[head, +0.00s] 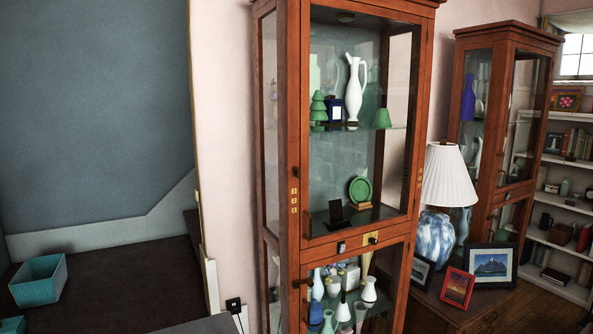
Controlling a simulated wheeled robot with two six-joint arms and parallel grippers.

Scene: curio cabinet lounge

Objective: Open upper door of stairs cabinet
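A tall reddish-brown wooden cabinet (292,140) with glass panes stands in the middle of the head view, beside the opening with the stairs. Its upper door (420,130) is a wooden frame around a large clear pane and looks shut. Small dark fittings (373,240) sit on the rail between the upper and lower sections. The lower glass door (398,290) below it also looks shut. Neither of my grippers is in view.
A similar cabinet (508,120) stands farther right. Between them a lamp (449,178) and picture frames (457,288) stand on a low wooden cabinet close to the right side. A teal box (38,281) lies at left. Dark floor (125,285) at left is mostly clear.

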